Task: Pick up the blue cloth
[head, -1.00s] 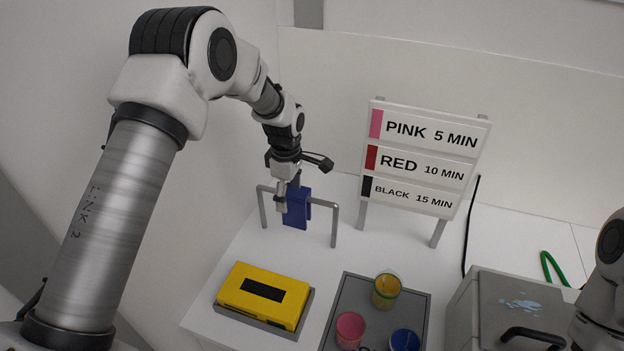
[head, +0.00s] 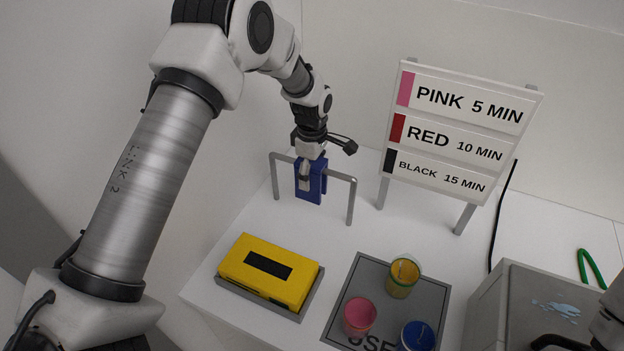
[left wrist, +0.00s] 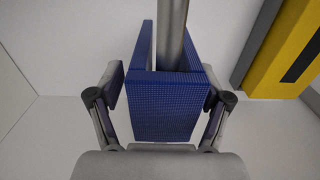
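The blue cloth (head: 316,187) hangs folded over the bar of a grey metal rack (head: 351,202) at the back left of the table. In the left wrist view the cloth (left wrist: 165,110) fills the middle, draped over the bar (left wrist: 171,35). My left gripper (head: 307,174) is at the cloth from above. In the left wrist view its fingers (left wrist: 164,88) stand open, one on each side of the cloth, with a small gap at the left; I cannot tell if the right finger touches.
A yellow case (head: 235,265) lies on a grey base in front of the rack. A grey tray (head: 345,290) holds yellow, pink and blue jars. A sign (head: 460,125) stands behind, and a grey box (head: 490,290) with a wet patch stands at right.

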